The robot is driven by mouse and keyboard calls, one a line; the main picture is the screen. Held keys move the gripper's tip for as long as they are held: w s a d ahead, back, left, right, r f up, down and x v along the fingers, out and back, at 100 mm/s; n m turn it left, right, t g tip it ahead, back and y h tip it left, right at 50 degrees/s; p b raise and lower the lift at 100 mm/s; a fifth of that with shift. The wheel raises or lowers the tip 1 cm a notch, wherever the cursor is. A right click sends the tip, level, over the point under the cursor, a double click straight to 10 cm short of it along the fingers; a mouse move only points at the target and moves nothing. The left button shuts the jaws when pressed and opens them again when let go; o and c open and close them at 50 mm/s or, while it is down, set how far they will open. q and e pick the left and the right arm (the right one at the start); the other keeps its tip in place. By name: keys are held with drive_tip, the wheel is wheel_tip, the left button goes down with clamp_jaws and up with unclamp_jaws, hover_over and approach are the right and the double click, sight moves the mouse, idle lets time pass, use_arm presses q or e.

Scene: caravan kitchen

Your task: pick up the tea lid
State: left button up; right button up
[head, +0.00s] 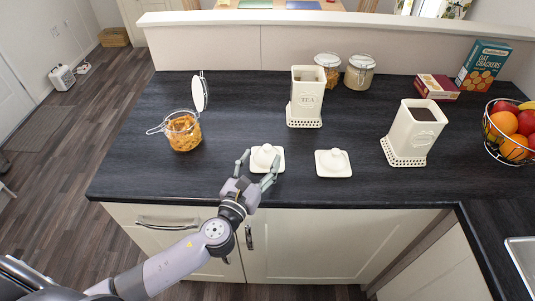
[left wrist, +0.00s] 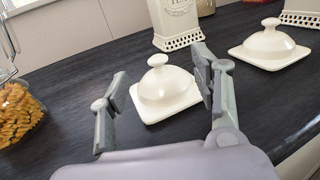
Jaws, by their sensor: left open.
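Two cream square lids with round knobs lie on the dark counter. The left lid (head: 265,159), close to the TEA canister, sits between my left gripper's fingers; it also shows in the left wrist view (left wrist: 166,92). My left gripper (head: 258,166) is open, one finger on either side of this lid, and holds nothing. I cannot tell whether the fingers touch it. The other lid (head: 333,163) lies to the right, also in the left wrist view (left wrist: 270,46). The open cream TEA canister (head: 305,108) stands behind the lids. My right gripper is not in view.
A second open canister (head: 414,134) stands to the right. An open pasta jar (head: 184,134) is on the left. Two closed jars, a red box (head: 437,87), an oat crackers box (head: 482,66) and a fruit basket (head: 512,130) stand at the back and right.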

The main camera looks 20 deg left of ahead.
sight(266, 152)
use_arm(q)
drive_tip(key=shift+w+d+f+p, duration=0.1)
drive_tip(key=shift+w+f+p, duration=0.15)
drive_tip(key=shift+w, duration=1.15)
drive_tip(key=shift+w+f+p, duration=0.1)
drive_tip(key=shift+w+p, duration=0.1)
drive_tip(key=shift+w, duration=1.15)
drive_tip(key=shift+s, duration=0.1)
clamp_jaws()
